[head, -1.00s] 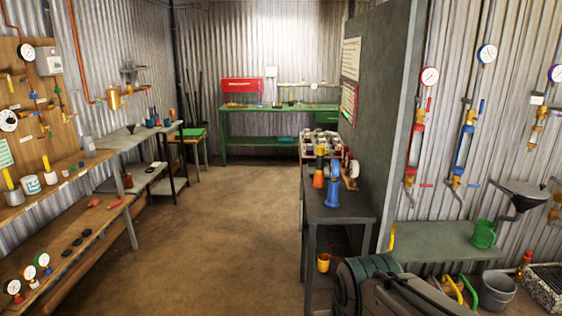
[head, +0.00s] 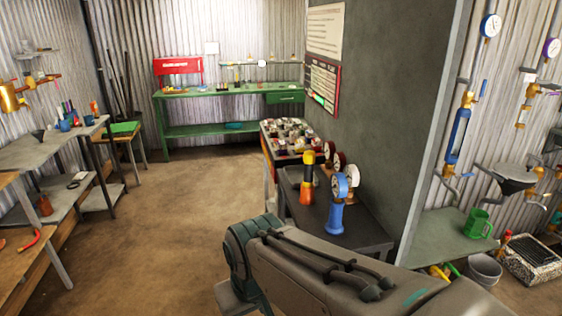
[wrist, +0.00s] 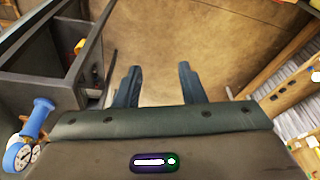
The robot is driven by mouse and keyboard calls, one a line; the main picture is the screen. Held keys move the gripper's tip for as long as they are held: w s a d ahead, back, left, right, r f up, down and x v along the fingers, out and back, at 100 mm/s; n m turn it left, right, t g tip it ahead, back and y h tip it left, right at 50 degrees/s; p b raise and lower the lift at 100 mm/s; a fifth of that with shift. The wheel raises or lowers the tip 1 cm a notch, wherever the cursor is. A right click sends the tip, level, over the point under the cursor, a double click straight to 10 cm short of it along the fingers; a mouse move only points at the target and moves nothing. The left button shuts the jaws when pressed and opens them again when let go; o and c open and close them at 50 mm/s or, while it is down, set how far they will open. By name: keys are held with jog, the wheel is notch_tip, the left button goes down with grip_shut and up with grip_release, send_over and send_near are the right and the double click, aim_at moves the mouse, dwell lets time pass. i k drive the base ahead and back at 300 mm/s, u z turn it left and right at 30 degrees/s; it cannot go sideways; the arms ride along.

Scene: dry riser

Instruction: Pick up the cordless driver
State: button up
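I cannot make out a cordless driver for certain in either view. An upright orange, yellow and dark tool (head: 308,180) stands on the dark table (head: 372,238) at centre right; its kind is unclear. A blue gauge tool (head: 336,208) stands beside it. The blue tool also shows at the left edge of the wrist view (wrist: 38,118). My gripper (wrist: 158,76) is open and empty in the wrist view, its two fingers apart over bare brown floor, to the right of the dark table. In the head view my arm crosses the lower right and the fingers are hidden.
A tray of small parts (head: 290,137) sits behind the tools. A grey partition (head: 385,110) rises to the right of the table. A green bench (head: 210,132) stands at the back. Grey shelves (head: 45,160) line the left. The floor (head: 170,220) between is clear.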

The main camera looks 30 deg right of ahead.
aim_at(309, 156)
jog(key=z, duration=0.6)
jog(key=i, duration=0.9)
jog(key=z, duration=0.65)
